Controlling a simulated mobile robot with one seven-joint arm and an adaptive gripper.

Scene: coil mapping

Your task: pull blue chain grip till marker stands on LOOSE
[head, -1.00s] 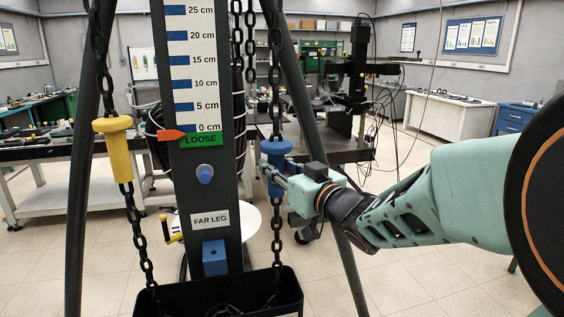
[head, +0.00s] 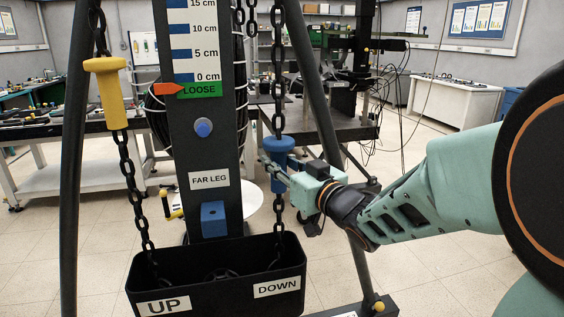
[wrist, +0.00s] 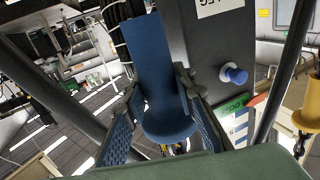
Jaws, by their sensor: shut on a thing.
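The blue chain grip (head: 278,148) hangs upright on the right-hand chain (head: 278,75). My gripper (head: 280,172) is shut on its lower part from the right. In the wrist view the blue grip (wrist: 155,50) stands between my two fingers (wrist: 160,108), which touch its sides. The orange marker (head: 167,89) points right at the dark post's scale (head: 193,50). Its tip is at the left end of the green LOOSE label (head: 201,90), level with the lettering and below the 0 cm line.
A yellow grip (head: 106,90) hangs on the left chain (head: 130,180). A black bin (head: 215,255) labelled UP and DOWN stands below, with chain inside. Dark tripod legs (head: 72,190) flank the post, one (head: 325,130) close behind my gripper. A blue block (head: 213,219) sits on the post.

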